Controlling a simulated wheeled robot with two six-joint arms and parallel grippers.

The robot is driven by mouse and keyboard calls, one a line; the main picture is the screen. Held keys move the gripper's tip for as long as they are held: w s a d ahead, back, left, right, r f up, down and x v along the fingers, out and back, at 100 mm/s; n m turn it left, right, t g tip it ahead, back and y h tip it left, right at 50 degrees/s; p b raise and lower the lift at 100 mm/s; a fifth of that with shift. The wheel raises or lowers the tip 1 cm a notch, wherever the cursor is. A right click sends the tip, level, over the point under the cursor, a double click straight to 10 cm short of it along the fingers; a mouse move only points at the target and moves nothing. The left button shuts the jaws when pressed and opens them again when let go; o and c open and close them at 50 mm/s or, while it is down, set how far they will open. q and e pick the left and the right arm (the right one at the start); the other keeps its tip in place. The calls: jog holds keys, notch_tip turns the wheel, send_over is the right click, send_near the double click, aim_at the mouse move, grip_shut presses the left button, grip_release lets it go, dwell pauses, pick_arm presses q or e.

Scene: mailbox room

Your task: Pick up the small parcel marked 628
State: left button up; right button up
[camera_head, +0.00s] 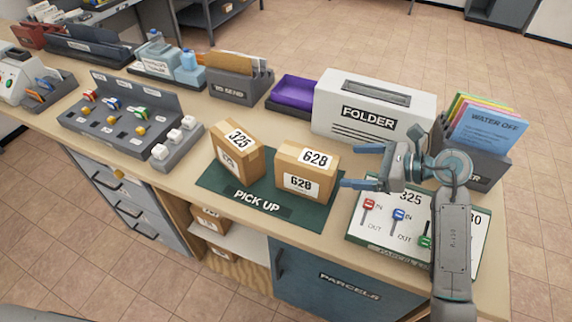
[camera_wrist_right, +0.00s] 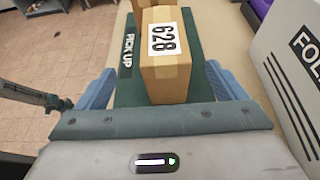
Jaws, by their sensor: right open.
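The small parcel marked 628 (camera_head: 305,172) is a brown cardboard box with white labels, standing on the green PICK UP mat (camera_head: 222,186). My right gripper (camera_head: 352,166) is open, just right of this parcel, with its fingers pointing at it. In the right wrist view the parcel (camera_wrist_right: 168,75) stands ahead between the two blue fingertips, and the gripper (camera_wrist_right: 160,88) holds nothing. I cannot tell how deep the parcel is between the fingers. Another parcel, marked 325 (camera_head: 238,152), stands to its left on the same mat. My left gripper is not in view.
A white FOLDER box (camera_head: 340,110) stands behind the 628 parcel. A board with red, blue and green keys (camera_head: 385,230) lies right of the mat, under my right arm. A grey key rack (camera_head: 115,118) and purple tray (camera_head: 296,92) are further left. The counter's front edge is close.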

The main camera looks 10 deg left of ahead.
aim_at(318, 160)
jog(key=p+x, duration=0.1)
jog(key=x, duration=0.3)
jog(key=shift+a+r+p, duration=0.1)
jog(key=shift+r+p, duration=0.05)
jog(key=shift+p, duration=0.15)
jog(key=shift+w+a, duration=0.1)
jog(key=shift+a, duration=0.25)
jog(key=shift+w+a+f, duration=0.1)
jog(key=shift+a+f, duration=0.2)
jog(key=shift+f, duration=0.05)
jog(key=shift+w+a+p, duration=0.1)
jog(key=shift+a+p, duration=0.15)
jog(key=shift+p, duration=0.05)
jog(key=p+x, duration=0.1)
jog(key=x, duration=0.1)
jog(key=p+x, duration=0.1)
jog(key=x, duration=0.1)
jog(key=shift+w+r+p, duration=0.1)
jog(key=shift+w+p, duration=0.25)
jog(key=shift+p, duration=0.05)
jog(key=shift+w+a+f, duration=0.1)
jog(key=shift+a+f, duration=0.2)
jog(key=shift+a, duration=0.1)
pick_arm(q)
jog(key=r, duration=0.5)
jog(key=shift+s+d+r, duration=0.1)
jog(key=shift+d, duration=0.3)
pick_arm(e)
jog(key=shift+c, duration=0.2)
